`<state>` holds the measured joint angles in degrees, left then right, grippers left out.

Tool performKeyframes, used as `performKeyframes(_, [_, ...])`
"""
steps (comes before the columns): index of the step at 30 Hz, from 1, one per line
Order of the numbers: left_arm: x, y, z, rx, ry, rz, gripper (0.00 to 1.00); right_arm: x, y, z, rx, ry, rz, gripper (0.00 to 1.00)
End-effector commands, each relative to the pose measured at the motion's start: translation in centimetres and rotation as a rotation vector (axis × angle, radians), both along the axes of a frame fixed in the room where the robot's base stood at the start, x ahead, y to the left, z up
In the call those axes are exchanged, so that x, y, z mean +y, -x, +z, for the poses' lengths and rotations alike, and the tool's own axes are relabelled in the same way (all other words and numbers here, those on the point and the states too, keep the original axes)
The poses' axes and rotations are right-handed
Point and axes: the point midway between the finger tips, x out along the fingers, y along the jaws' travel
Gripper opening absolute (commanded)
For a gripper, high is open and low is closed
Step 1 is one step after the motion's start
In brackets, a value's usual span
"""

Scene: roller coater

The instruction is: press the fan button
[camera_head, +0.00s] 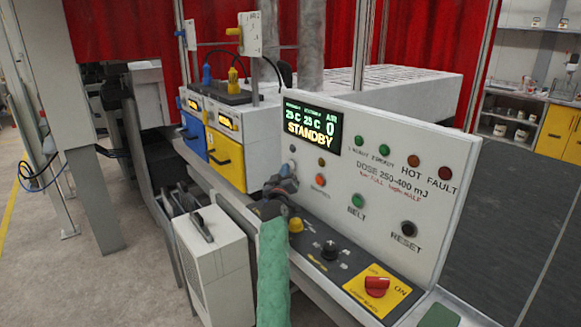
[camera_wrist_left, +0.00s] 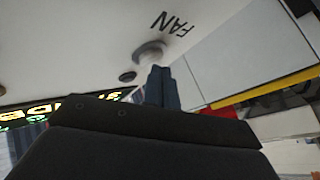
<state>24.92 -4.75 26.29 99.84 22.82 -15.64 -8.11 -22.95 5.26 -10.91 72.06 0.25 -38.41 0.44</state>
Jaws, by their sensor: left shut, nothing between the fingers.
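The control panel (camera_head: 405,195) is white and tilted, with a lit display reading STANDBY (camera_head: 310,128). In the left wrist view a round grey button (camera_wrist_left: 150,52) sits beside the FAN label (camera_wrist_left: 172,22). My left gripper (camera_head: 285,172) is shut and empty, its arm in a green sleeve, at the panel's left part below the display. In the left wrist view its closed dark blue fingertips (camera_wrist_left: 160,72) are right by the grey button. I cannot tell whether they touch it. In the head view the gripper hides most of the FAN button area. My right gripper is not in view.
Lower on the console are a yellow knob (camera_head: 296,225), a black knob (camera_head: 330,250) and a red rotary switch (camera_head: 376,287). The green BELT button (camera_head: 358,201) and black RESET button (camera_head: 409,229) lie to the right. A white box unit (camera_head: 215,265) stands left of my arm.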

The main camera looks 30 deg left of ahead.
Motion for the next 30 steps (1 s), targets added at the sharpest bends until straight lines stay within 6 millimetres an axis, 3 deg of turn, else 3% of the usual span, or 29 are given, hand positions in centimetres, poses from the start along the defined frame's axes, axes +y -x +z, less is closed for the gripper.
performKeyframes(13, [-0.2,-0.4,0.0,0.000,0.000,0.000,0.00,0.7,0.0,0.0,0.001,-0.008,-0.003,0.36])
performKeyframes(30, [-0.3,-0.7,0.0,0.000,0.000,0.000,0.00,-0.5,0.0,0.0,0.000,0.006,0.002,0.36])
